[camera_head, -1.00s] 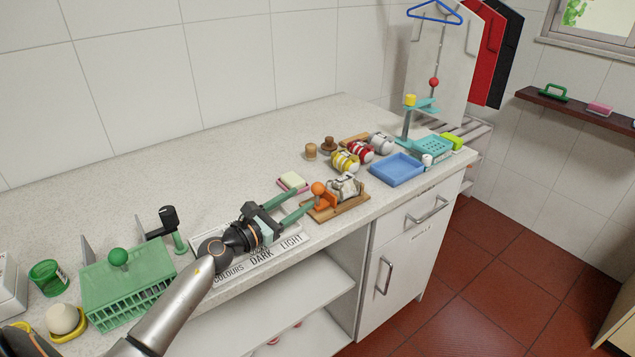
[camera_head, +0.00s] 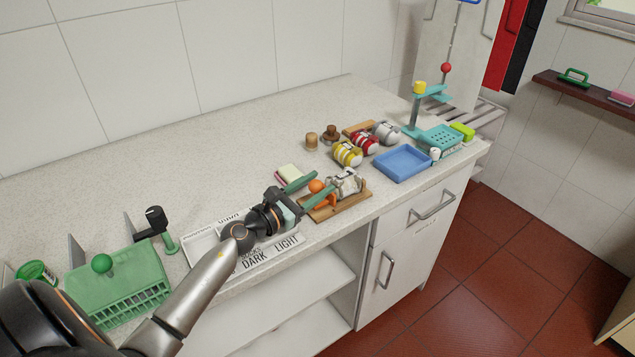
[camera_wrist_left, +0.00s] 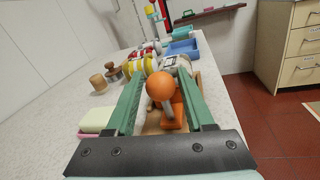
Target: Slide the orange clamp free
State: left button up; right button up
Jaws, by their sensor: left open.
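The orange clamp with a round ball knob (camera_head: 316,186) stands on a small wooden board (camera_head: 352,207), against a whitish roll-like item (camera_head: 346,183). My left gripper (camera_head: 324,184) is open, with its green fingers on either side of the clamp's ball. In the left wrist view the orange clamp (camera_wrist_left: 161,88) is between the two fingers (camera_wrist_left: 168,95), the ball near the middle and the orange body below it. I cannot tell whether a finger touches it. My right gripper is not in view.
A soap-like block (camera_head: 289,173) lies just behind the left gripper. A yellow striped roll (camera_head: 347,154), a red striped roll (camera_head: 364,142) and a blue tray (camera_head: 402,163) are farther right. A labelled tray (camera_head: 258,256) is under my left arm. The counter's back is clear.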

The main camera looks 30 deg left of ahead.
pick_arm(q)
grip_shut()
dwell(0.3)
dwell(1.1)
